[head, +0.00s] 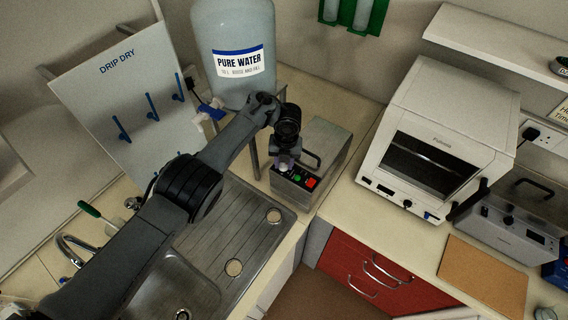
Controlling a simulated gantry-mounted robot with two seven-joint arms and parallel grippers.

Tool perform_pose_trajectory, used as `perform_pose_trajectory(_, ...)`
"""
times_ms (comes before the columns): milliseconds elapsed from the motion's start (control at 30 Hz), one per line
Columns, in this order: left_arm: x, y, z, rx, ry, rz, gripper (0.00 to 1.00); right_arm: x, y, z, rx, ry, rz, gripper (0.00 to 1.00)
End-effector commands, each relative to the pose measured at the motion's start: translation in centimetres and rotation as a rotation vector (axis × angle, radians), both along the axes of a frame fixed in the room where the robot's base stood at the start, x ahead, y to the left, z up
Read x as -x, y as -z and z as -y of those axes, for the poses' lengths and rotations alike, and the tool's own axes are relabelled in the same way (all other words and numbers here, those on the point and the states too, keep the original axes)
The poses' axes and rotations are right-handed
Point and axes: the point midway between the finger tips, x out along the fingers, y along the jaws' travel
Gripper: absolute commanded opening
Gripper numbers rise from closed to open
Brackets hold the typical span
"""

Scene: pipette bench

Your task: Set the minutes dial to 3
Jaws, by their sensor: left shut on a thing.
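A steel box (335,150) with a black top handle stands at the corner of the benches. My left gripper (284,167) comes down at the left end of this panel and is shut on a small knob there, which I take to be the minutes dial. The gripper covers the dial, so its markings and setting cannot be read. My right gripper is not in view.
A large pure water bottle (235,90) stands behind my left arm, beside a drip dry board (118,85). A steel sink drainer (240,235) lies in front. A white oven (437,140), another steel unit (505,228) and a brown board (483,277) are at right.

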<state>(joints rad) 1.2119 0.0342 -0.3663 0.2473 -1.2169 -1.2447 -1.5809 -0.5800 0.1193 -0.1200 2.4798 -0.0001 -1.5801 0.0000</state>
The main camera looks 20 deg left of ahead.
Motion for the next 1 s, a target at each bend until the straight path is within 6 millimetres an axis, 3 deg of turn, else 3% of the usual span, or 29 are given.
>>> perform_pose_trajectory(367,0.03,0.12,-0.05,-0.001,0.168,-0.001,0.04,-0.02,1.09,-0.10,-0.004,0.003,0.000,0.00)
perform_pose_trajectory(900,0.06,0.08,-0.06,-0.002,0.194,-0.002,0.04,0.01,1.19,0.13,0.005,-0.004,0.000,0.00)
perform_pose_trajectory(933,0.06,0.08,-0.06,-0.002,0.194,-0.002,0.35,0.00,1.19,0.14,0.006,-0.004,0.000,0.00)
perform_pose_trajectory(1000,0.06,0.08,-0.06,-0.001,0.194,-0.001,0.46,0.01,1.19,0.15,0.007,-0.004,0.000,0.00)
